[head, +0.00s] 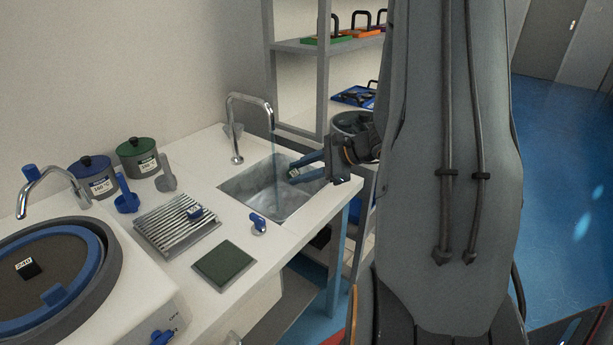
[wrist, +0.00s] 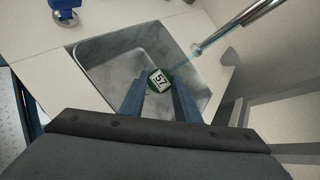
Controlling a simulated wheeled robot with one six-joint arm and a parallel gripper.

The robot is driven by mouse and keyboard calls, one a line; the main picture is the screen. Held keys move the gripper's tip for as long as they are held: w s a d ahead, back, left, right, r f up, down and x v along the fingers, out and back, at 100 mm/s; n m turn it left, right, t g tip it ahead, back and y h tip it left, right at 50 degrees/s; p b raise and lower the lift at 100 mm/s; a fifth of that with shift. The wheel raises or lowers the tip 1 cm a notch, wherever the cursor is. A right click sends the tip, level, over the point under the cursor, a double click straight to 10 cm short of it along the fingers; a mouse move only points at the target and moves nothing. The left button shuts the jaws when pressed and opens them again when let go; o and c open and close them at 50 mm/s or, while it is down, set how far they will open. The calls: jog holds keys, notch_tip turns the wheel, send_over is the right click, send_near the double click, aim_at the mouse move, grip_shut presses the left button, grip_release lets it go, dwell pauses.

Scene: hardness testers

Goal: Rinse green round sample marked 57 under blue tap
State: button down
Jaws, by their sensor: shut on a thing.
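The green round sample marked 57 (wrist: 159,80) is between my fingertips in the wrist view, its white label facing the camera. My gripper (head: 294,173) is shut on it, above the metal sink (head: 245,187). In the head view the sample (head: 293,173) shows small between the blue fingers. A chrome tap (head: 250,97) arches over the sink; its spout also shows in the wrist view (wrist: 208,44). A faint bluish stream (head: 275,155) falls from the spout, just left of the sample in the head view. I cannot tell whether it touches the sample. A blue tap knob (head: 258,222) sits at the sink's front.
A ridged rack (head: 178,228) with a blue sample (head: 194,212) and a dark green pad (head: 224,264) lie left of the sink. A grinding wheel (head: 50,262), a blue-lidded pot (head: 92,172) and a green-lidded pot (head: 138,155) stand farther left. Shelves (head: 345,43) rise behind.

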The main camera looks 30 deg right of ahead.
aim_at(293, 175)
jog(key=shift+w+a+b, duration=0.2)
jog(key=shift+w+a, duration=0.15)
jog(key=shift+w, duration=0.6)
jog(key=shift+w+a+b, duration=0.25)
jog(key=shift+w+a, duration=0.05)
jog(key=shift+w, duration=0.6)
jog(key=shift+w+a+b, duration=0.2)
jog(key=shift+w+a, duration=0.15)
jog(key=shift+w, duration=0.6)
jog(key=shift+s, duration=0.15)
dwell(1.0)
jog(key=shift+s+d+r+p, duration=0.35)
jog(key=shift+s+d, duration=0.2)
jog(key=shift+s, duration=0.85)
jog(key=shift+s+d+r+p, duration=0.3)
jog(key=shift+s+d+p, duration=0.2)
jog(key=shift+s, duration=0.85)
jog(key=shift+s+d+r+p, duration=0.35)
jog(key=shift+s+d, duration=0.2)
jog(key=shift+s, duration=0.85)
jog(key=shift+s+d, duration=0.1)
jog(key=shift+s, duration=0.35)
